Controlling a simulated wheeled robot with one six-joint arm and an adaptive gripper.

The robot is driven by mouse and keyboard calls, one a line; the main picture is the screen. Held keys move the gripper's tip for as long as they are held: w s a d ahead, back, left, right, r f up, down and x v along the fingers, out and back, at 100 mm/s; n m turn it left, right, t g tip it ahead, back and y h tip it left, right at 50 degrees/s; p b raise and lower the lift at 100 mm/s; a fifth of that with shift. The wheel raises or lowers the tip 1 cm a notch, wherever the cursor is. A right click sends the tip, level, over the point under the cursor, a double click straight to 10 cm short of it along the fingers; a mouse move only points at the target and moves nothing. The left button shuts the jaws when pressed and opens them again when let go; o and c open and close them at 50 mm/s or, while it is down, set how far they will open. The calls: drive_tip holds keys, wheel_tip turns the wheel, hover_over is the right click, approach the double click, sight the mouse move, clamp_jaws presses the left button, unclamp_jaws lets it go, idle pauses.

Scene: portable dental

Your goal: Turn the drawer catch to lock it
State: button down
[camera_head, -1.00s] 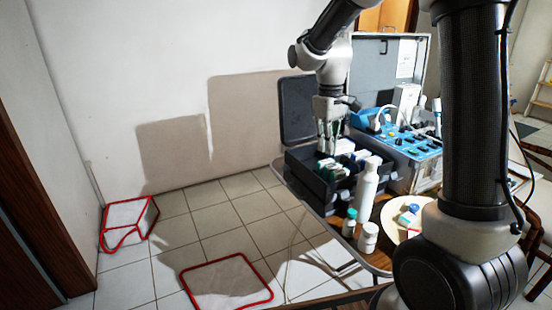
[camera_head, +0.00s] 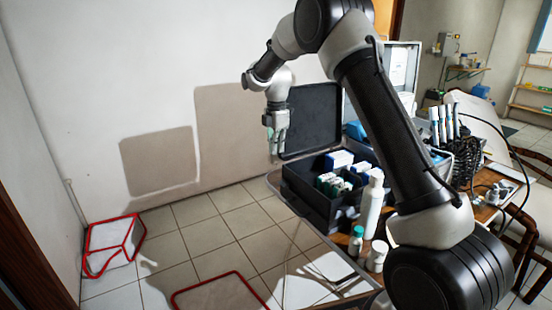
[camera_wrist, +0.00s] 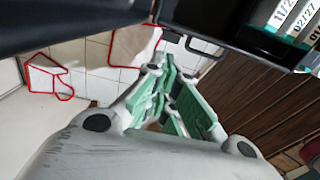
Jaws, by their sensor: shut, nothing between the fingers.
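A black open case (camera_head: 318,205) with its lid (camera_head: 312,120) raised stands on the table in the head view. Small boxes and bottles sit in its compartments. My gripper (camera_head: 276,148) hangs at the left of the case, in front of the lid's left edge, apart from the case. It is shut and empty. In the wrist view my gripper's green-padded fingers (camera_wrist: 168,88) point away over the floor. The dark case side (camera_wrist: 235,25) is at the top there, with a thin dark handle-like loop (camera_wrist: 203,47) on it. I cannot make out the drawer catch in either view.
A white bottle (camera_head: 371,205) and two smaller bottles stand before the case. Dental instruments (camera_head: 445,125) stand in a holder at the right. Red-edged items (camera_head: 112,243) lie on the tiled floor at the left. Free room lies left of the table.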

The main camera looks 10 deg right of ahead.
sight(283, 184)
wheel_tip(283, 184, down, 12)
drive_tip(key=shift+f, duration=0.25)
drive_tip(key=shift+f, duration=0.1)
drive_tip(key=shift+w+a+f, duration=0.15)
drive_tip(key=shift+w+f, duration=0.2)
drive_tip(key=shift+w, duration=0.15)
drive_tip(key=shift+s, duration=0.1)
